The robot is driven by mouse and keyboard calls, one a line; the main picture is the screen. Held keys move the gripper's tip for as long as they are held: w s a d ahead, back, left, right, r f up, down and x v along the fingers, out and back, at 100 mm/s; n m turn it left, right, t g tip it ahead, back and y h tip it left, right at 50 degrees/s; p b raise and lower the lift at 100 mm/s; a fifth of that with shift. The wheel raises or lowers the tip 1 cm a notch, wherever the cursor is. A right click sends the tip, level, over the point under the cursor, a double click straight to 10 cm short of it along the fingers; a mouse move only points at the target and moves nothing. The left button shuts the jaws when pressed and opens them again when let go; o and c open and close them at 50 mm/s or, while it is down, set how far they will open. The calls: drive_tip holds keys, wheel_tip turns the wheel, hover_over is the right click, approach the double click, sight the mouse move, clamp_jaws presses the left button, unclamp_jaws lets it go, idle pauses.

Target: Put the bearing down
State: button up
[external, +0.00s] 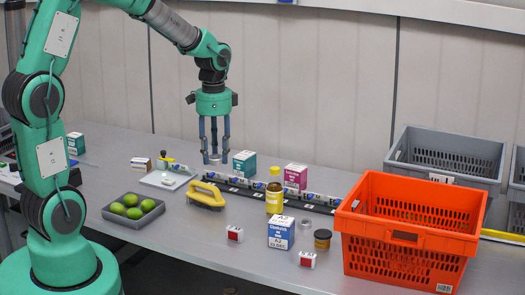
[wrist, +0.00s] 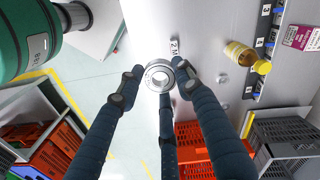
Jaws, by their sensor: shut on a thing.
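The bearing (wrist: 149,76) is a shiny metal ring with a hole through its middle. In the wrist view it sits between the tips of my gripper's dark blue fingers. My gripper (external: 214,156) is shut on the bearing and points down over the table (external: 172,236), left of the teal box. In the external view the bearing (external: 215,160) shows small and grey at the fingertips. It appears to be held above the surface; the exact gap is hard to tell.
A black rail (external: 238,186) with numbered labels runs along the table. A yellow-handled brush (external: 208,194), a white scale-like plate (external: 165,180) and a tray of green fruit (external: 110,213) are nearby. A yellow bottle (external: 274,197) and an orange tote (external: 408,257) stand to the right.

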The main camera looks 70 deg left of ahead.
drive_tip(key=w+d+p, duration=0.2)
drive_tip(key=w+d, duration=0.4)
drive_tip(key=w, duration=0.5)
drive_tip(key=w+d+n+p, duration=0.15)
drive_tip(key=w+d, duration=0.35)
drive_tip(key=w, duration=0.7)
drive_tip(key=w+d+m+p, duration=0.1)
drive_tip(key=w+d+p, duration=0.2)
drive_tip(key=w+d, duration=0.55)
drive_tip(key=w+d+f+p, duration=0.3)
drive_tip(key=w+d+f, duration=0.2)
drive_tip(key=w+d, duration=0.75)
wheel_tip(320, 180, down, 11)
drive_tip(key=shift+w+a+f+n, duration=0.15)
drive_tip(key=shift+f+n, duration=0.05)
drive_tip(key=shift+n, duration=0.25)
drive_tip(key=shift+f, duration=2.95)
drive_tip(key=shift+f, duration=0.1)
drive_tip(key=shift+f+p, duration=0.45)
drive_tip(key=shift+f, duration=1.55)
